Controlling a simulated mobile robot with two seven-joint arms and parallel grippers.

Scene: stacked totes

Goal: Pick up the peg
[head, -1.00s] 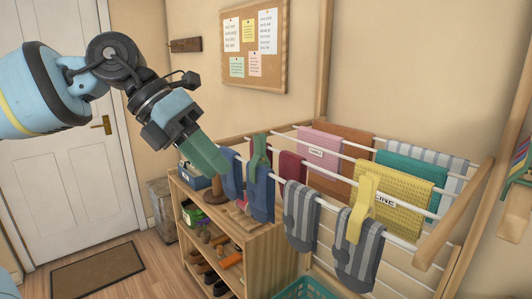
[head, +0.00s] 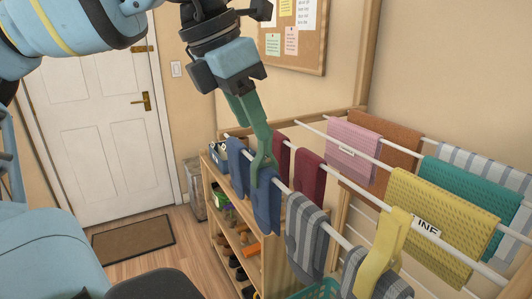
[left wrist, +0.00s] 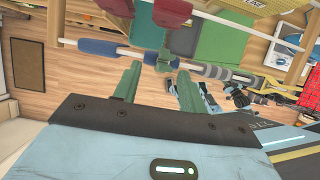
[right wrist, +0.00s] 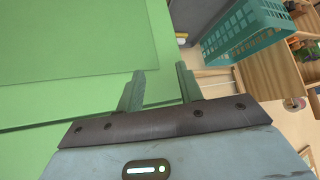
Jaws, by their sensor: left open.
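A green peg (head: 262,166) sits on the front rod of the drying rack, at the blue socks (head: 265,205). My left gripper (head: 260,138) is open just above it; its green fingers overlap the peg in the head view, so contact is hard to tell. In the left wrist view, the peg (left wrist: 158,58) shows between the two spread fingertips (left wrist: 158,64). A yellow peg (head: 392,232) is clipped over a grey striped sock to the right. My right gripper (right wrist: 160,74) has its fingers apart, with nothing between them, and is not in the head view.
The drying rack holds red socks (head: 311,176), a grey striped sock (head: 305,235) and several towels. A wooden shelf (head: 284,255) with shoes stands under the rods. A teal basket (right wrist: 245,30) and a large green surface (right wrist: 70,50) lie near my right gripper.

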